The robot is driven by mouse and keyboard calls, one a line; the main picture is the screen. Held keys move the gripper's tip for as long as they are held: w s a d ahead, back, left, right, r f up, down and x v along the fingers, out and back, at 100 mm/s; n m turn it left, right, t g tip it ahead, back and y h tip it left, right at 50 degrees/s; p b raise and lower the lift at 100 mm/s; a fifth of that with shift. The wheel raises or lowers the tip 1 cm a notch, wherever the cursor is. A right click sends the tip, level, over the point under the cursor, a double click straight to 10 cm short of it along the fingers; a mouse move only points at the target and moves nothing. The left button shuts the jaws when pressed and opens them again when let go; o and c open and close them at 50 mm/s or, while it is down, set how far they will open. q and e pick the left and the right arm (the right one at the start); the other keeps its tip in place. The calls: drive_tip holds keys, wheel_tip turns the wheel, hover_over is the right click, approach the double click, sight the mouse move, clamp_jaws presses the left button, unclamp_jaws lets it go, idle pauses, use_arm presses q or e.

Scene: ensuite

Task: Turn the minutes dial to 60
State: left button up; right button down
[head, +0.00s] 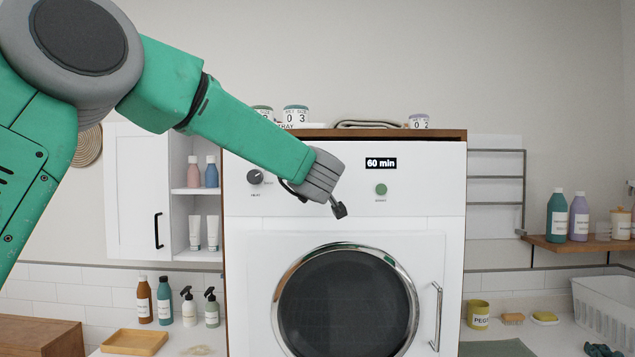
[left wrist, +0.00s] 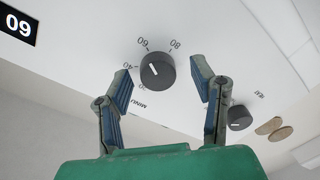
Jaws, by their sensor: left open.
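The minutes dial (left wrist: 157,70) is a dark round knob on the white machine front. Its white mark points up and left, toward the printed 60, as far as the small view shows. The display (head: 381,163) reads "60 min"; part of it shows in the left wrist view (left wrist: 18,25). My left gripper (head: 338,209) is in front of the panel and hides the dial in the head view. In the left wrist view its open fingers (left wrist: 166,92) stand on either side of the dial, seemingly apart from it. My right gripper (head: 603,350) barely shows at the bottom right corner.
The heat dial (head: 255,177) is left of my left gripper; it appears close to one finger in the left wrist view (left wrist: 239,118). A green button (head: 381,189) sits below the display. The round door (head: 417,300) and its handle (head: 437,315) are below.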

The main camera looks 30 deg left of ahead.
use_arm(q)
drive_tip(key=v, duration=1.1)
drive_tip(key=shift+d+f, duration=0.15)
drive_tip(key=shift+d, duration=0.15)
drive_tip(key=shift+a, duration=0.1)
drive_tip(key=s+d+f+m+g+h+b, duration=0.25)
drive_tip(key=f+m+b, duration=0.25)
drive_tip(key=f, duration=1.9)
drive_tip(key=s+d+f+m+g+h+b, duration=0.1)
drive_tip(key=d+f+m+g+h+b, duration=0.25)
drive_tip(key=f, duration=1.95)
drive_tip(key=s+f+m+g+h+b, duration=0.1)
drive_tip(key=s+f+m+b, duration=0.15)
drive_tip(key=s+f, duration=0.65)
drive_tip(key=s+f+m+g+h+b, duration=0.1)
drive_tip(key=s+f+m+b, duration=0.2)
drive_tip(key=f, duration=1)
drive_tip(key=s+f+m+g+b, duration=0.1)
drive_tip(key=s+f+g, duration=0.1)
drive_tip(key=s+f, duration=0.2)
drive_tip(key=s+d+f+g+h+b, duration=0.1)
drive_tip(key=s+f, duration=0.4)
drive_tip(key=s, duration=0.6)
drive_tip(key=s+d+f+m+g+b, duration=0.1)
drive_tip(key=s+f+g+b, duration=0.2)
drive_tip(key=s+f, duration=0.2)
drive_tip(key=s, duration=0.3)
drive_tip(key=shift+s+f+m, duration=0.25)
drive_tip(key=shift+m, duration=0.05)
